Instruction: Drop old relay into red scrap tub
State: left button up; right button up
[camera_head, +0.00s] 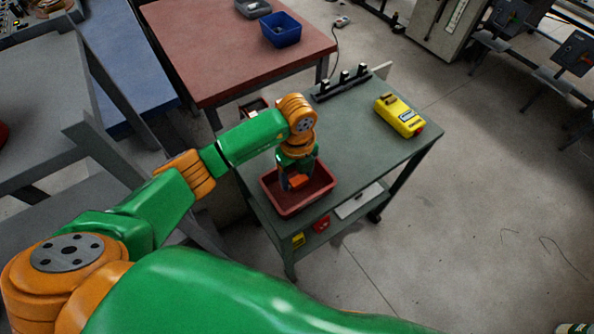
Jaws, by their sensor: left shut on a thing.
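The red scrap tub (327,192) stands at the near left corner of a green cart. My left gripper (291,183) points down over the tub, its fingertips within the tub's outline. It is shut on a small orange-red block, the old relay (300,181). The wrist hides part of the relay and part of the tub's inside. I cannot tell whether the relay touches the tub's floor. My right gripper is not in view.
The green cart top (360,150) is mostly clear. It bears a yellow meter (399,116) at right and a black rack (341,84) at the back. A red-topped table (225,50) behind holds a blue bin (281,30). A grey frame (105,130) stands at left.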

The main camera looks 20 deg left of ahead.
pick_arm(q)
jog(key=shift+w+f, duration=0.15)
jog(key=shift+f, duration=0.05)
jog(key=shift+f+b, duration=0.35)
jog(key=shift+b, duration=0.1)
jog(key=shift+f, duration=0.1)
jog(key=o, duration=1.3)
